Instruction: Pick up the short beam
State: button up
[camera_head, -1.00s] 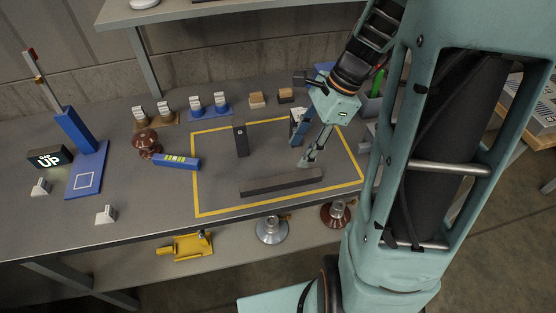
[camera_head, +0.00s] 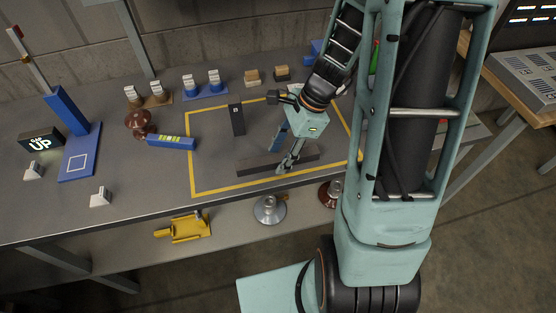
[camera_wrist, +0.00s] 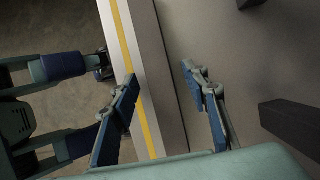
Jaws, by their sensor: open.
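A dark grey beam (camera_head: 262,164) lies flat along the front side of the yellow outline on the table; I take it as the short beam. My gripper (camera_head: 287,166) points down at its right half, fingers open, and hides part of it. In the wrist view the beam (camera_wrist: 174,70) runs up and down between the two spread fingers of my gripper (camera_wrist: 160,74). Nothing is held. I cannot tell how far the fingertips are above the table.
A dark block (camera_head: 237,119) with a small light mark stands farther back inside the outline. A dark block (camera_wrist: 292,124) shows right in the wrist view. A brown insulator (camera_head: 139,124) and a blue bar (camera_head: 171,142) are left of the outline.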

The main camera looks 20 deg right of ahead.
grip_shut()
jog(key=shift+r, duration=0.1)
dwell(0.4)
